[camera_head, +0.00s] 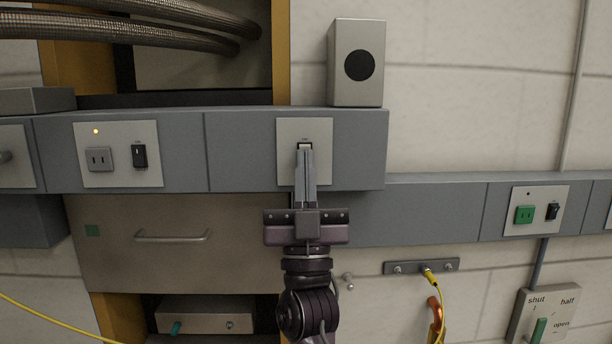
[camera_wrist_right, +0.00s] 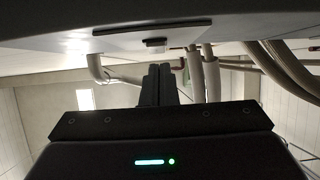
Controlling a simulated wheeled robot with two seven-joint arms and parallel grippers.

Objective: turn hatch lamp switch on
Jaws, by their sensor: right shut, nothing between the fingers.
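A light switch plate (camera_head: 323,152) is set in the grey wall rail at the middle of the head view. A small pale switch (camera_head: 305,145) sits on it under a label too small to read. My right gripper (camera_head: 304,153) points up at this switch, its fingers shut and empty, with the tips just below or at it. In the right wrist view the shut fingers (camera_wrist_right: 158,70) lie close to the switch (camera_wrist_right: 154,42); I cannot tell whether they touch. The fingers hide the plate's lower middle. My left gripper is not in view.
A grey box with a black disc (camera_head: 357,63) stands on the rail above right. A left plate holds a socket (camera_head: 99,159), a black switch (camera_head: 139,156) and a lit yellow light (camera_head: 96,131). A right plate has a green socket (camera_head: 524,215). A drawer (camera_head: 120,260) is below.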

